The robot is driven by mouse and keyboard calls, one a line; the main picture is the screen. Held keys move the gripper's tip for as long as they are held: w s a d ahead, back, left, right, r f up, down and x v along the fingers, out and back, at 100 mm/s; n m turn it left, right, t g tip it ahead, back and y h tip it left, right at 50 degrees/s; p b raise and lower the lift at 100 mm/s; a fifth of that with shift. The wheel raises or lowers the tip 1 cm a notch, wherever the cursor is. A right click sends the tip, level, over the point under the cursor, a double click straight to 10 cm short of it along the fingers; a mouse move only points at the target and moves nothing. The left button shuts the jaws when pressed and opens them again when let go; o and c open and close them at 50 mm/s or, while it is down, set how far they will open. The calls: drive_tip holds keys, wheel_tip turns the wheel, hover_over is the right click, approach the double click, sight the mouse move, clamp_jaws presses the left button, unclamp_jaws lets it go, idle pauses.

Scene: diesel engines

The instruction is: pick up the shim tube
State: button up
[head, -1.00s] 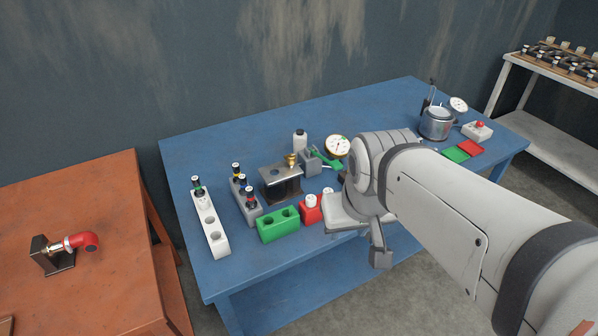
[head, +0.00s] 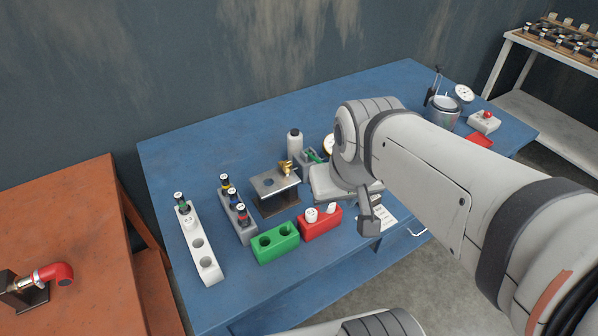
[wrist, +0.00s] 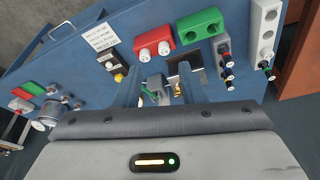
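Several dark-capped tubes could be the shim tube; I cannot tell which one is meant. One with a green band (head: 181,203) stands in the white rack (head: 206,262). Three others, banded yellow (head: 225,184), blue (head: 234,199) and red (head: 242,215), stand in the grey rack (head: 247,236). In the wrist view these tubes show at the upper right. My gripper (wrist: 172,82) is open, its two fingers apart with nothing held between them. It hangs over the table, right of the racks; in the head view my arm hides part of it.
A green block (head: 275,252) with empty holes and a red block (head: 320,228) with white pieces stand near the front edge. A metal stand (head: 276,205), a white bottle (head: 294,142) and a steel pot (head: 443,114) are on the blue table (head: 200,145). An orange table (head: 70,215) is left.

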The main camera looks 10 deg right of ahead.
drive_tip(key=shift+o, duration=0.8)
drive_tip(key=shift+w+f, duration=0.1)
drive_tip(key=shift+o, duration=0.9)
drive_tip(key=w+f+m+g+b, duration=0.2)
drive_tip(key=w+f+m+b, duration=0.1)
drive_tip(key=w+f+m, duration=0.4)
drive_tip(key=shift+w+a+m+b, duration=0.15)
drive_tip(key=shift+w+m+b, duration=0.25)
drive_tip(key=shift+w, duration=0.5)
drive_tip(key=m+g+b, duration=0.1)
drive_tip(key=m, duration=0.5)
approach(311, 213)
drive_tip(key=shift+s+d+f, duration=0.15)
drive_tip(key=shift+d+f, duration=0.05)
drive_tip(key=shift+w+f, duration=0.2)
drive_tip(key=shift+f, duration=0.15)
drive_tip(key=shift+w+a+f, duration=0.1)
drive_tip(key=shift+f, duration=1.75)
drive_tip(key=shift+w+a+f, duration=0.1)
drive_tip(key=shift+f, duration=1.8)
